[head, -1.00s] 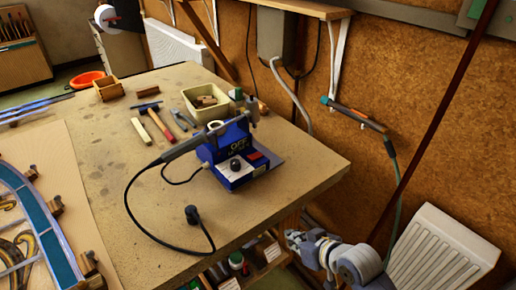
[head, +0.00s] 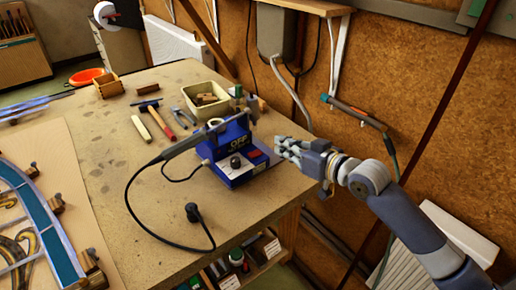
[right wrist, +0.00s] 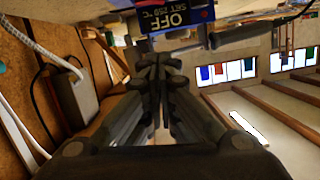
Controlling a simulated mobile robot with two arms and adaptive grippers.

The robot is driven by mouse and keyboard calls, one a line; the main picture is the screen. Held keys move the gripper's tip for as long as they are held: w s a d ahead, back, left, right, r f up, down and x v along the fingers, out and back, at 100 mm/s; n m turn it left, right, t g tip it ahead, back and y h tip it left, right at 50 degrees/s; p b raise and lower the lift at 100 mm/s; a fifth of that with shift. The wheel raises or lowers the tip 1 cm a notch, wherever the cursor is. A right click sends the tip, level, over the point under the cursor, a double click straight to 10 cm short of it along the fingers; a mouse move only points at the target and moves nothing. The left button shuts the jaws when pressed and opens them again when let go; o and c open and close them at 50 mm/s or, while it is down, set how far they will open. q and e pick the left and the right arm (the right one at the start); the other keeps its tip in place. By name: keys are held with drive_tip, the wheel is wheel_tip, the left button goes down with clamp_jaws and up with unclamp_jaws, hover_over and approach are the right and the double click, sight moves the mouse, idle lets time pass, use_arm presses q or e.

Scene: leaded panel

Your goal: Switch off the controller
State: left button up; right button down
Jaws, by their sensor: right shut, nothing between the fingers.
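The blue controller (head: 232,150) stands on the workbench near its right edge. It has a black knob (head: 235,162) and a red switch (head: 255,154) on its front. Its display reads OFF, also in the right wrist view (right wrist: 178,17), where a smaller set-temperature line shows. The soldering iron (head: 180,146) rests at the controller, its black cable looping over the bench. My right gripper (head: 280,147) is shut and empty, just right of the controller and apart from it. In the right wrist view its fingertips (right wrist: 160,62) are together, below the display. My left gripper is not in view.
A cream bin (head: 205,98), a red-handled hammer (head: 171,122) and pliers lie behind the controller. A stained-glass panel (head: 45,225) lies at the left. A black plug-like piece (head: 192,210) sits in front. The bench's front right corner is clear.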

drive_tip(key=p, duration=0.2)
hover_over(257, 161)
drive_tip(key=shift+w+d+f, duration=0.15)
drive_tip(key=shift+w+f, duration=0.05)
drive_tip(key=shift+f, duration=0.4)
drive_tip(key=shift+w+d+f, duration=0.15)
drive_tip(key=shift+w+f, duration=0.05)
drive_tip(key=shift+f, duration=0.35)
wheel_tip(257, 161, down, 3)
drive_tip(key=shift+a+r, duration=0.1)
drive_tip(key=shift+r, duration=0.05)
drive_tip(key=shift+s+f, duration=0.15)
drive_tip(key=shift+f, duration=0.6)
drive_tip(key=shift+f, duration=0.1)
drive_tip(key=shift+s+a+f+b, duration=0.1)
drive_tip(key=shift+a+f+b, duration=0.05)
drive_tip(key=shift+f+b, duration=0.2)
drive_tip(key=shift+s, duration=0.1)
drive_tip(key=shift+r+p, duration=0.15)
drive_tip(key=shift+p, duration=0.15)
